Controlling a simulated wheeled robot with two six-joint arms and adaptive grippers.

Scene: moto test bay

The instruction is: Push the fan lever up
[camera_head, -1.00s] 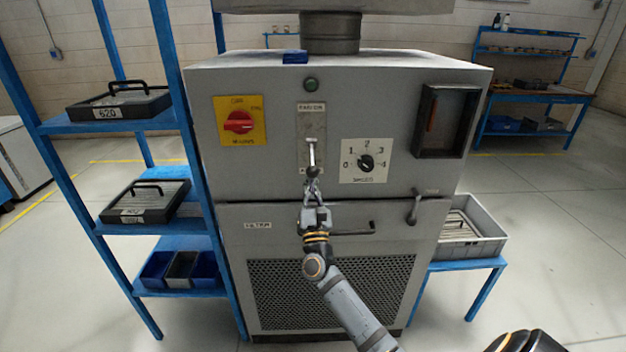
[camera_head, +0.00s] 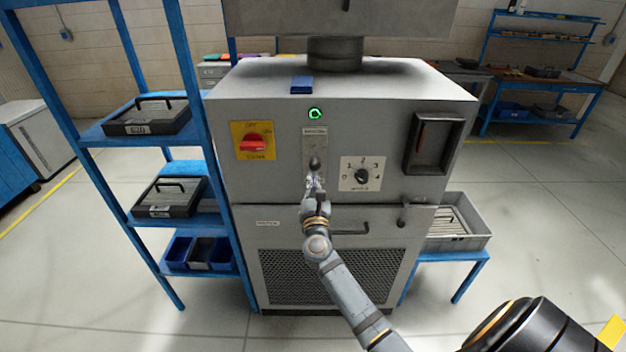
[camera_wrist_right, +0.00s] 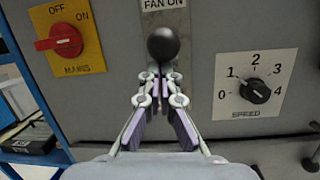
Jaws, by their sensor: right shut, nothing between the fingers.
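The fan lever has a dark ball knob (camera_head: 315,164) and sits on a plate on the front of the grey cabinet (camera_head: 265,185). In the right wrist view its black knob (camera_wrist_right: 163,45) stands just below the "FAN ON" label (camera_wrist_right: 162,4). My right gripper (camera_head: 314,184) is shut and empty, just below the knob. In the wrist view its fingertips (camera_wrist_right: 160,84) lie close under the knob and hide the lever's lower part; I cannot tell whether they touch. The lamp (camera_head: 315,113) above the lever glows green. My left gripper is out of view.
A red main switch (camera_head: 254,143) is left of the lever, and a black speed dial (camera_head: 362,176) is right of it. A drawer handle (camera_head: 350,229) is near my right wrist. Blue shelving (camera_head: 190,100) stands at the left, a grey crate (camera_head: 470,240) at the right.

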